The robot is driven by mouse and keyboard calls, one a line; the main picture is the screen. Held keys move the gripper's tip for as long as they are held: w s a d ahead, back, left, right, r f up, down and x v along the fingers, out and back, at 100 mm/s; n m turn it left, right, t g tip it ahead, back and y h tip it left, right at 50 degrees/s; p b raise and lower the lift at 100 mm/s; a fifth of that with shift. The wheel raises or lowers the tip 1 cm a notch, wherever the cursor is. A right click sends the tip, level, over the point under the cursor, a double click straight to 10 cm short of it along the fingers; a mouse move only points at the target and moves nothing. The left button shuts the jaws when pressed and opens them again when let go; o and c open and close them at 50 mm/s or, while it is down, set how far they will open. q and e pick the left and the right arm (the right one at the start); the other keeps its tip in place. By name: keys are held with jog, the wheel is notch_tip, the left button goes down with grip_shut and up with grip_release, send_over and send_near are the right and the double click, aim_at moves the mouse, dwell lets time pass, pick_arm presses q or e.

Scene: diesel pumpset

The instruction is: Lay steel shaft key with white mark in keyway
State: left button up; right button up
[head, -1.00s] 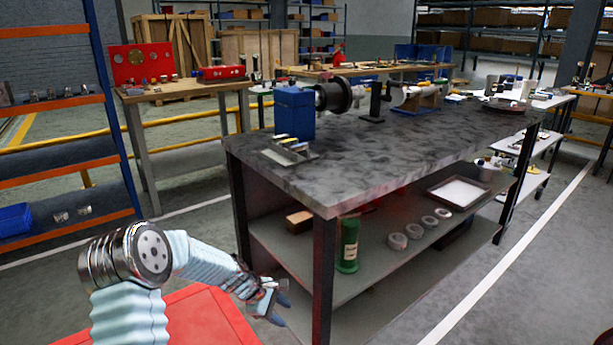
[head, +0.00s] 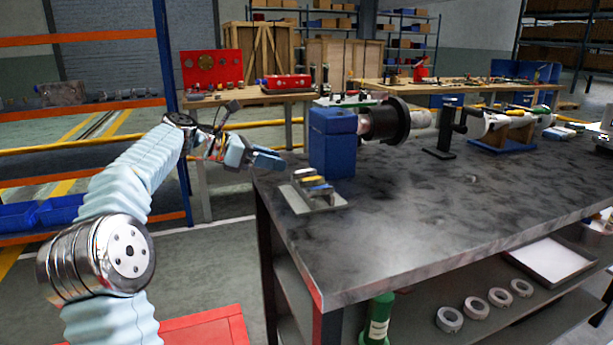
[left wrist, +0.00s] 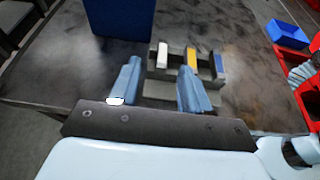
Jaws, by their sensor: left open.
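A small grey key rack (head: 318,200) stands on the near left part of the dark bench, holding three keys. In the left wrist view the white-marked key (left wrist: 162,56) is leftmost, beside a yellow-marked key (left wrist: 191,60) and a blue-marked key (left wrist: 219,66). My left gripper (head: 256,156) is open and empty, left of the rack and above bench height. In the left wrist view its fingers (left wrist: 158,78) point toward the rack, apart from the keys. The shaft (head: 372,122) runs from the blue block to the black coupling; I cannot make out its keyway. My right gripper is out of view.
The tall blue block (head: 333,143) stands just behind the rack. A black stand (head: 441,130) and more shaft parts lie farther right. The front middle of the bench top (head: 400,215) is clear. Rings and a green bottle (head: 378,322) are on the shelf below.

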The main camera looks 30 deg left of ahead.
aim_at(303, 171)
pick_arm(q)
jog(key=x, duration=0.6)
jog(key=shift+d+f, duration=0.3)
jog(key=shift+f, duration=0.2)
grip_shut()
